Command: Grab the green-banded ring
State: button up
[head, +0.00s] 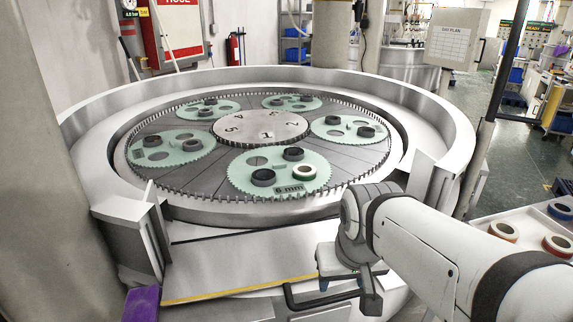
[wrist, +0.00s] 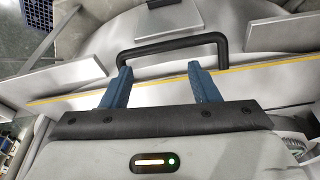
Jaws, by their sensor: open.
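I cannot make out a green band on any ring. In the head view my gripper is low at the front, right of the same handle (head: 292,298), well below the carriers.
The round lapping machine has a high metal rim (head: 446,130) and a numbered centre plate (head: 262,129). A tray (head: 515,218) at right holds several rings, with blue and orange-red bands visible. A purple block (head: 143,303) sits at front left.

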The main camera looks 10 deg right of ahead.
aim_at(304, 167)
jog(key=o, duration=0.6)
jog(key=w+r, duration=0.2)
jog(key=w, duration=0.4)
jog(key=w+r+m+p, duration=0.1)
jog(key=w+r, duration=0.2)
jog(key=w, duration=0.3)
jog(key=w+r+m, duration=0.1)
jog(key=w+r, duration=0.1)
jog(key=w, duration=0.4)
jog(key=shift+d+r+h+p, duration=0.1)
jog(key=shift+r+h+p, duration=0.05)
jog(key=shift+h+p, duration=0.15)
jog(key=shift+o, duration=0.5)
jog(key=w+a+m+h+p, duration=0.1)
jog(key=w+m, duration=0.1)
jog(key=w, duration=1.7)
jog(key=shift+a+r+t, duration=0.25)
jog(key=shift+a+t, duration=0.1)
jog(key=shift+t, duration=0.05)
jog(key=shift+p+x, duration=1.45)
jog(key=shift+x, duration=2.6)
